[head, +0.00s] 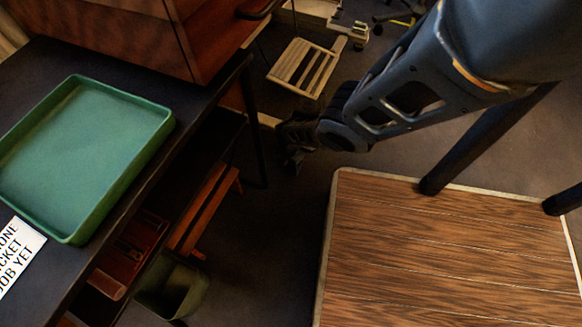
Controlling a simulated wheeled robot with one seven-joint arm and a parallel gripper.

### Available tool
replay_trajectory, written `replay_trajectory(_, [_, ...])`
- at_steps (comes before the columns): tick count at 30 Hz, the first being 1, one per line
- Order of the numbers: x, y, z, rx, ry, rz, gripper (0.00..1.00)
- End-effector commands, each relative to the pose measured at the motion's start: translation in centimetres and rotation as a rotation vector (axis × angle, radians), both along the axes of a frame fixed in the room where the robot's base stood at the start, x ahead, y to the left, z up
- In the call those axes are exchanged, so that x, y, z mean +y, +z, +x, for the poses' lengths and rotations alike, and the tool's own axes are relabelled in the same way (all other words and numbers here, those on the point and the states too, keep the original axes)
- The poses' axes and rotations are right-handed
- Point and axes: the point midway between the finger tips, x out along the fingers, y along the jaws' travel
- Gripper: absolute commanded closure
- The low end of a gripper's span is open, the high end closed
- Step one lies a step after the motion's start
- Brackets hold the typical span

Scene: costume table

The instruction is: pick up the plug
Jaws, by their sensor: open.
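I cannot make out a plug anywhere in the head view. My gripper (293,160) is at the end of my arm, near the middle of the picture, over the dark floor. It is small and dark here, and it is open with nothing seen in it. It is apart from the dark table (120,195) on the left and from the wooden-topped surface at the lower right.
An empty-looking green tray (75,160) lies on the dark table beside a printed card (15,255). A wooden cabinet (130,35) stands behind. A wood-plank surface (455,255) fills the lower right. A green bin (172,290) sits below the table.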

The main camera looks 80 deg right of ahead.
Motion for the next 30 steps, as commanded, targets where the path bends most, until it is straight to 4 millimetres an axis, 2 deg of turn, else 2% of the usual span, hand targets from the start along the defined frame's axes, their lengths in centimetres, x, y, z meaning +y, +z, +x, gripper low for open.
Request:
replay_trajectory(6, [0.1,-0.08,-0.07,0.0,0.0,0.001,0.32])
replay_trajectory(24, [0.19,-0.15,-0.13,0.001,0.0,0.003,0.89])
replay_trajectory(30, [0.21,-0.11,-0.15,0.002,-0.001,0.003,0.89])
